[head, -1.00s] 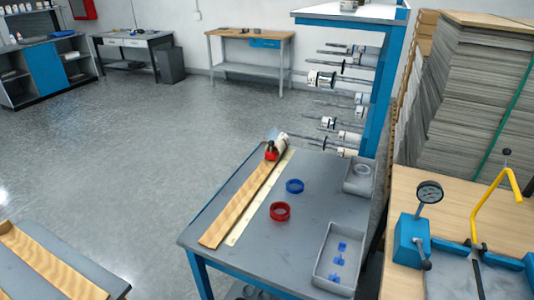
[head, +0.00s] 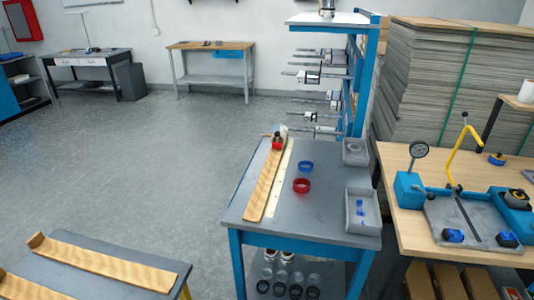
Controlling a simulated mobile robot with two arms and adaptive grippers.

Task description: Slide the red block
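The red block (head: 277,143) sits at the far end of a long wooden strip (head: 263,185) on the grey-topped table with a blue frame (head: 330,217). A white roll (head: 283,131) is right beside the block, partly hidden behind it. A pale narrow strip (head: 281,180) lies along the right of the wooden strip. Neither of my grippers is in view.
A blue ring (head: 306,166), a red ring (head: 302,186) and a grey tray (head: 361,222) with blue pieces are on the same table. A rack of rolls stands behind. A wooden bench (head: 408,220) is at right, another table (head: 115,253) at lower left. Floor between is open.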

